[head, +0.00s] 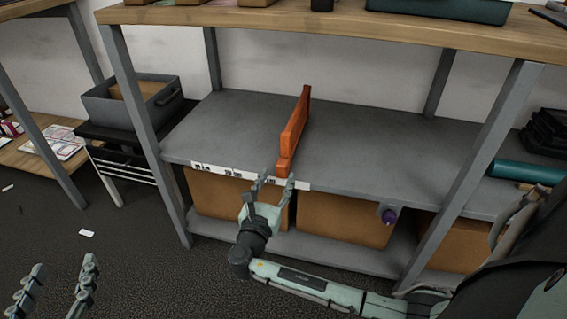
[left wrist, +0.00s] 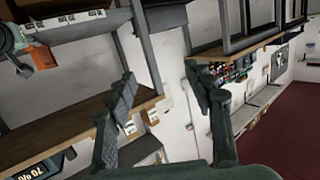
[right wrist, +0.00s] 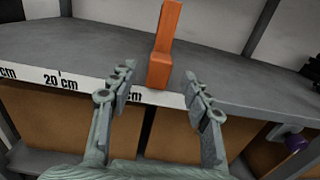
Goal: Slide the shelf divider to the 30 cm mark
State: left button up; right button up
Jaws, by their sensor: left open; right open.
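The orange shelf divider (head: 294,135) stands upright on the grey shelf (head: 360,140), running from front to back. A white scale strip (head: 235,174) lies along the shelf's front edge. In the right wrist view, the divider (right wrist: 165,45) stands right of the "20 cm" label (right wrist: 62,82); no 30 label is readable. My right gripper (head: 277,178) is open and empty at the front edge. In its wrist view, the divider's front end shows between and beyond the fingertips (right wrist: 159,72); contact cannot be told. My left gripper (head: 62,268) is open and empty, low at the left, away from the shelf.
Cardboard boxes (head: 345,218) stand under the shelf, with a purple knob-like thing (head: 389,216) near them. Grey posts (head: 132,85) frame the unit. A grey bin (head: 132,103) stands at the left. A teal roll (head: 525,172) lies at the right. The shelf beside the divider is clear.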

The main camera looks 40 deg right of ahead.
aim_at(281, 170)
pick_arm(q)
jog(key=shift+t+h, duration=0.5)
jog(key=shift+t, duration=0.4)
jog(key=r, duration=0.1)
jog(key=d+r, duration=0.2)
jog(key=shift+r+b, duration=0.3)
jog(key=shift+r, duration=0.05)
pick_arm(e)
jog(key=x, duration=0.6)
jog(key=shift+c, duration=0.6)
grip_shut()
